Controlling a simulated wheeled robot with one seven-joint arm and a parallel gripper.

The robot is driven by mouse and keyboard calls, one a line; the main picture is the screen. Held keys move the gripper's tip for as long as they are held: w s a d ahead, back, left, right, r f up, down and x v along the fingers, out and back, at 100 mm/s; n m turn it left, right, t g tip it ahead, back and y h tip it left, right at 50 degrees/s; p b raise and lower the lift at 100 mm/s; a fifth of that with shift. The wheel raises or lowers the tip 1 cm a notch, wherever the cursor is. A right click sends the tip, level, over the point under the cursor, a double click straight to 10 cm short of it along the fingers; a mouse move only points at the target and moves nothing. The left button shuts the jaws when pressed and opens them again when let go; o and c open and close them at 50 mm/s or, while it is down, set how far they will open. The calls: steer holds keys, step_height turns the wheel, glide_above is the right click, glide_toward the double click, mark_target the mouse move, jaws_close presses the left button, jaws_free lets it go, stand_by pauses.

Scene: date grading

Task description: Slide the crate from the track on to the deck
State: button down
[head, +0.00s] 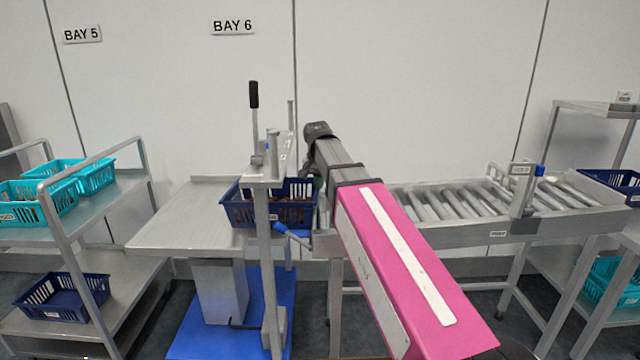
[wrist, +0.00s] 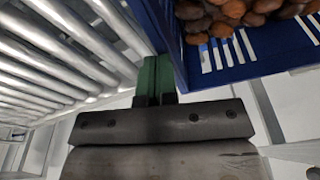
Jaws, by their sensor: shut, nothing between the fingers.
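The dark blue crate (head: 236,214), holding brown dates, sits behind the steel post at the right end of the deck (head: 165,228). How much of its base rests on the deck is hidden. The roller track (head: 450,208) runs off to the right. My gripper (head: 318,183) is at the crate's right side, mostly hidden by my arm. In the wrist view its green fingers (wrist: 155,78) are shut together and empty, right beside the blue crate wall (wrist: 240,62). I cannot tell whether they touch it. Rollers (wrist: 60,60) fill the left of that view.
A steel post (head: 268,250) with a black-handled lever (head: 254,100) stands in front of the crate. A blue-handled lever (head: 290,236) is below it. A cart (head: 110,205) with teal crates stands left. A bracket (head: 522,190) stands over the track. The deck's left part is clear.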

steer(key=shift+r, duration=0.35)
steer(key=shift+d+r, duration=0.1)
